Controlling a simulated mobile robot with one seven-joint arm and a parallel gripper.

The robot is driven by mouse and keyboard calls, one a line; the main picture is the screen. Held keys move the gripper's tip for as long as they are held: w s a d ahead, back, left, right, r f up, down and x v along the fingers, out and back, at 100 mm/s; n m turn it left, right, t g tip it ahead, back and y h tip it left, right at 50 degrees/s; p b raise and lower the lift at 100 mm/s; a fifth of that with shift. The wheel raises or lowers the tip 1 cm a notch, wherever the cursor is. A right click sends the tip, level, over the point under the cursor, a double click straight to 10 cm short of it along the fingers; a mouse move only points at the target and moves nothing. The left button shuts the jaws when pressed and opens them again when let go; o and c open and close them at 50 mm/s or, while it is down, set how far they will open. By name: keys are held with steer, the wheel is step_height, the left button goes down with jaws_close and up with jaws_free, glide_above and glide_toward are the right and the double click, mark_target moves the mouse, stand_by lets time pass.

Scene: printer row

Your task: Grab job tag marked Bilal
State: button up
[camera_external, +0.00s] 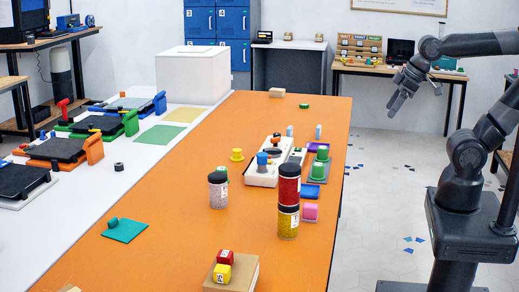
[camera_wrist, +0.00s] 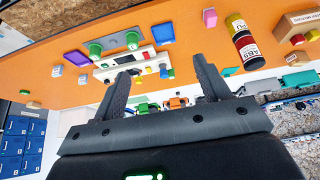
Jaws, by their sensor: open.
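I cannot read the name Bilal on anything in either view, so I cannot tell which piece is that job tag. Two small pale upright pieces stand at the far part of the orange table, one on the left (camera_external: 290,131) and one on the right (camera_external: 318,132). Two small pale blocks with unreadable marks also show in the wrist view, one (camera_wrist: 57,70) beside the other (camera_wrist: 83,80). My gripper (camera_external: 392,108) is open and empty, in the air to the right of the table. Its two spread fingers (camera_wrist: 161,68) show in the wrist view.
Printers (camera_external: 60,150) line the left.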

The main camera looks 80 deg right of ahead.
steer(key=w+d+r, duration=0.2)
steer(key=w+d, duration=0.2)
steer(key=w, duration=0.4)
steer(key=w+d+r, duration=0.2)
steer(key=w+d, duration=0.1)
steer(key=w, duration=0.4)
steer(key=g, duration=0.1)
glide_above(291, 127)
steer(key=s, duration=0.3)
step_height(291, 127, down, 23)
steer(key=shift+m, duration=0.4)
steer(key=x, duration=1)
steer(key=shift+s+f, duration=0.15)
steer(key=shift+f, duration=0.05)
steer(key=c, duration=1.1)
